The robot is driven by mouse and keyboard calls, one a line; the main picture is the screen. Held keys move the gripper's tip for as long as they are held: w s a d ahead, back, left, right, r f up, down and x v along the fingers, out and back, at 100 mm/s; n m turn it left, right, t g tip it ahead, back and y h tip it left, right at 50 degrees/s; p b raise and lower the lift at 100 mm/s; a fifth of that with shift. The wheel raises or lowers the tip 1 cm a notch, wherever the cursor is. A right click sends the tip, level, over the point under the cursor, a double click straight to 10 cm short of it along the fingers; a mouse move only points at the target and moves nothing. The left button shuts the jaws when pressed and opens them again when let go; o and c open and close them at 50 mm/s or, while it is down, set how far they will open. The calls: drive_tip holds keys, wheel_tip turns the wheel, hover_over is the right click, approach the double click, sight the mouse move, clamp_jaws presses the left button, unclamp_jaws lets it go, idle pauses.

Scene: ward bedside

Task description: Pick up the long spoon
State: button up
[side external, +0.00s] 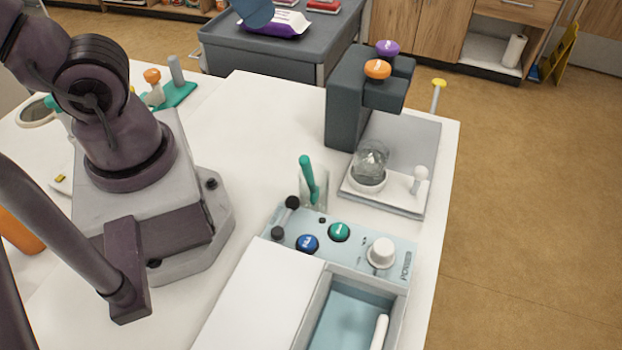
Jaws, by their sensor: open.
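A long teal handle, which I take for the long spoon (307,172), stands tilted in a clear glass (318,195) near the middle of the white table. Its lower end is hard to make out through the glass.
A pale blue control panel (345,258) with knobs sits just in front of the glass, beside an open bin (325,290). A dark dispenser (347,115) with a glass jar (370,160) stands behind right. Bare table (255,120) lies behind the glass.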

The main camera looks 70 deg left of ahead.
drive_tip(key=w+d+f+g, duration=0.2)
drive_tip(key=d+f+g, duration=0.1)
drive_tip(key=d+f, duration=0.3)
drive_tip(key=n+g, duration=0.2)
drive_tip(key=n, duration=0.5)
hover_over(306, 175)
drive_tip(key=f, duration=0.4)
drive_tip(key=shift+s+d, duration=0.4)
drive_tip(key=shift+w+d+n, duration=0.1)
drive_tip(key=shift+w+n, duration=0.05)
drive_tip(key=shift+n, duration=0.75)
drive_tip(key=n, duration=0.2)
drive_tip(key=shift+w+n, duration=0.15)
drive_tip(key=shift+n, duration=0.15)
drive_tip(key=shift+f, duration=0.1)
wheel_tip(306, 175, down, 7)
drive_tip(key=shift+w+f, duration=0.1)
drive_tip(key=f, duration=0.2)
drive_tip(key=a+f, duration=0.1)
drive_tip(key=f, duration=0.1)
drive_tip(key=shift+f, duration=0.7)
clamp_jaws()
